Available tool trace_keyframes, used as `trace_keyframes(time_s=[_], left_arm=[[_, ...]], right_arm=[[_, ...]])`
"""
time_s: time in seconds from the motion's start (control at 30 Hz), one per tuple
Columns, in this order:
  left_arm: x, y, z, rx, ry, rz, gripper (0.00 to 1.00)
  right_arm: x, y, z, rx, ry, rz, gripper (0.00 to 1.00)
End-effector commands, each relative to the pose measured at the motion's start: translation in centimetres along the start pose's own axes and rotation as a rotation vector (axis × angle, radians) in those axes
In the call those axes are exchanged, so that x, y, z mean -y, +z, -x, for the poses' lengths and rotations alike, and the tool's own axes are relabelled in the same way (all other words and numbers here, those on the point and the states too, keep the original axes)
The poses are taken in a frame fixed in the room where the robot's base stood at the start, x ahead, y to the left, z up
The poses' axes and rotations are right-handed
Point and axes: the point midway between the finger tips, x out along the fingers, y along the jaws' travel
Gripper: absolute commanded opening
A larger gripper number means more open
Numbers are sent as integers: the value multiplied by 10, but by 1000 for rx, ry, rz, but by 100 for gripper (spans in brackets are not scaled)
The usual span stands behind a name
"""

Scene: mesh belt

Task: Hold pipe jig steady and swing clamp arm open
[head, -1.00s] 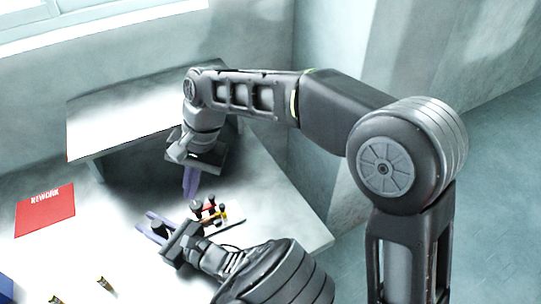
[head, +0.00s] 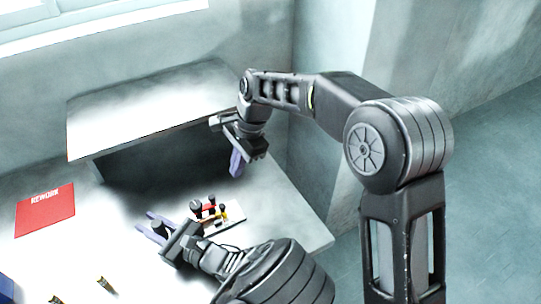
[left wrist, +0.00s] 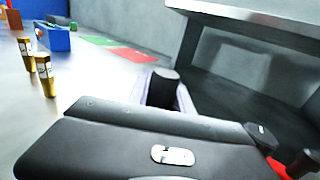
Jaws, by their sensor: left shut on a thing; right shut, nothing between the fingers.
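The pipe jig has a pale base plate (head: 234,222) on the table, with a red part (head: 208,208), a yellow part (head: 225,215) and several black knobs. My left gripper (head: 152,228) is left of the plate, its purple fingers shut on a black round post (head: 160,227). The post also shows between the fingers in the left wrist view (left wrist: 162,88). Dark knobs and a red part (left wrist: 278,168) show at that view's lower right. My right gripper (head: 236,164) is shut and empty, above and behind the jig, apart from it. Which part is the clamp arm is unclear.
A raised grey shelf (head: 150,105) stands behind the jig. A red REWORK mat (head: 45,208) lies at the left; a green mat (left wrist: 95,41) shows in the wrist view. Brass-coloured fittings (head: 105,284) stand in front. A blue bin (left wrist: 52,38) is beyond them.

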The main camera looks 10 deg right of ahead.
Motion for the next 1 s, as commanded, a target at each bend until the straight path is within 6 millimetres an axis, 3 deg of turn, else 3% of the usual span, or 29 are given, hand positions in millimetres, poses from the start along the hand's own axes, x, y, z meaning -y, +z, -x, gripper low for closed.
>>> trace_keyframes(time_s=[0.4,0.6,1.0], left_arm=[[0,0,0,0,0,0,0],[0,0,0,0,0,0,0],[0,0,0,-1,0,0,0]], right_arm=[[5,-83,-13,-131,-95,14,0],[5,-111,-16,-181,-123,27,0],[5,-123,-17,-202,-135,34,0]])
